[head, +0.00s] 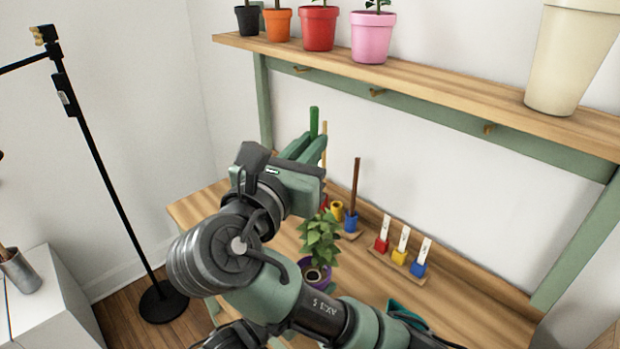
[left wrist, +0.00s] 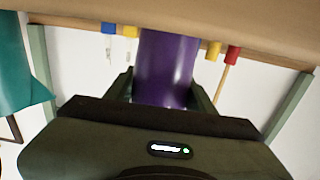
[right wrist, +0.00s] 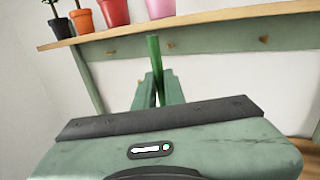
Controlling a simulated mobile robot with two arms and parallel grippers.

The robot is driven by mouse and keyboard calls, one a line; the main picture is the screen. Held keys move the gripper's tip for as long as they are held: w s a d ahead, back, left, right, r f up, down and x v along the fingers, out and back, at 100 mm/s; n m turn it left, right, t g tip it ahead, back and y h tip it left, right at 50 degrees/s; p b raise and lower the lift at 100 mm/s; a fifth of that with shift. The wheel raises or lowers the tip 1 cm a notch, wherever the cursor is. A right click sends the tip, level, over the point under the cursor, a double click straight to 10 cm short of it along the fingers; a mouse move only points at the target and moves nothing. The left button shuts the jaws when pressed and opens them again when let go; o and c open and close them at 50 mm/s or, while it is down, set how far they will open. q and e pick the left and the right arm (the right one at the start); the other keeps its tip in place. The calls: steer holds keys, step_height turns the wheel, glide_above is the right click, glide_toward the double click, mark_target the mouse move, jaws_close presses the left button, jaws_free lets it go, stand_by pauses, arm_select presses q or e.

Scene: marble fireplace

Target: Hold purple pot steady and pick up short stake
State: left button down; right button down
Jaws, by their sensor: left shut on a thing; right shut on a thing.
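The purple pot (head: 315,277) stands on the wooden bench with a leafy green plant (head: 320,240) in it. It fills the middle of the left wrist view (left wrist: 167,68). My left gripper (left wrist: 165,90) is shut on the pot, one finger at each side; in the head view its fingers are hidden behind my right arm. My right gripper (head: 310,150) is shut on a green stake (head: 314,122) that points upward, above the back of the bench. The stake also shows between the fingers in the right wrist view (right wrist: 154,50); its lower end is hidden.
A brown stake (head: 356,185) stands in a blue holder (head: 351,221), beside a yellow holder (head: 337,209). A rack of labelled coloured blocks (head: 400,257) lies to the right. A shelf (head: 430,85) with several pots hangs above. A black stand (head: 100,170) is at left.

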steer(key=shift+r, duration=0.75)
arm_select(q)
steer(key=shift+c, duration=2.3)
jaws_free()
